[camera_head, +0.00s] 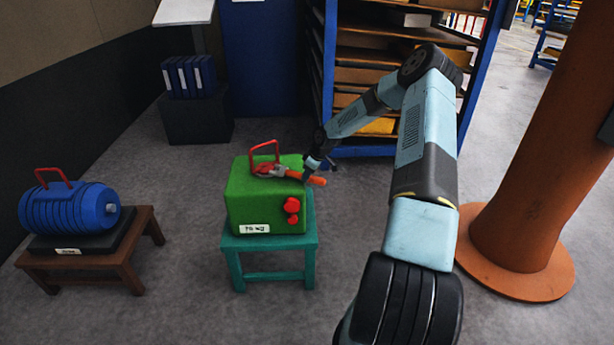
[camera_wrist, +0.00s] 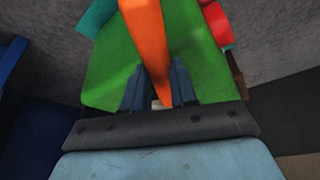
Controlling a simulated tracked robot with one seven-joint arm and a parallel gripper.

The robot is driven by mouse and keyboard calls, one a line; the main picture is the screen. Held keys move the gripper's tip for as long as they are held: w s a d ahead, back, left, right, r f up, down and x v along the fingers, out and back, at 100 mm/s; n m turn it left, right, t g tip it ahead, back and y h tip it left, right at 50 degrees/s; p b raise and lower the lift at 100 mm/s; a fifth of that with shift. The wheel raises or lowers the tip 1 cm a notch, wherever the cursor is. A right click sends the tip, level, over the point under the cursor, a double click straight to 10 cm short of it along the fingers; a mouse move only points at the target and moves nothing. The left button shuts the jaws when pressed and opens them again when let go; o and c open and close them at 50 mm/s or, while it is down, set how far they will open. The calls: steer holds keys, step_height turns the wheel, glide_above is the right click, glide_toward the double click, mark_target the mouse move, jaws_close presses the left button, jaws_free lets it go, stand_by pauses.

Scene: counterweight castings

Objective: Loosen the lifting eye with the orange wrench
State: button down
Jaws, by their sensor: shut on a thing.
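A green block casting (camera_head: 268,205) with a "70 kg" label has a red upright loop (camera_head: 265,143) on top, which looks like the lifting eye. The orange wrench (camera_head: 317,181) lies just above the top face, its grey head (camera_head: 279,170) at the red base of the loop. I cannot tell whether its jaw is around that base or only beside it. My gripper (camera_head: 311,167) is shut on the wrench handle, at the block's right side. In the wrist view the orange handle (camera_wrist: 146,32) passes between my two fingers (camera_wrist: 158,80); the wrench head and the loop are out of sight there.
The green casting stands on a teal stool (camera_head: 268,243); red knobs (camera_head: 292,205) stick out of its front. A blue ribbed casting (camera_head: 70,208) sits on a brown stool (camera_head: 85,262) at left. Shelves (camera_head: 365,80) stand behind, an orange column (camera_head: 535,170) at right. Floor between the stools is clear.

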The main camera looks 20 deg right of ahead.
steer(key=shift+w, duration=0.1)
steer(key=shift+w+d+n, duration=0.5)
steer(key=shift+w+d, duration=0.2)
steer(key=shift+s+d, duration=0.1)
steer(key=shift+s+d+r, duration=0.1)
steer(key=shift+s+d, duration=0.85)
steer(key=shift+d, duration=0.15)
steer(key=shift+s+d, duration=0.9)
steer(key=shift+d, duration=0.2)
step_height(320, 180, up, 8)
stand_by(0.6)
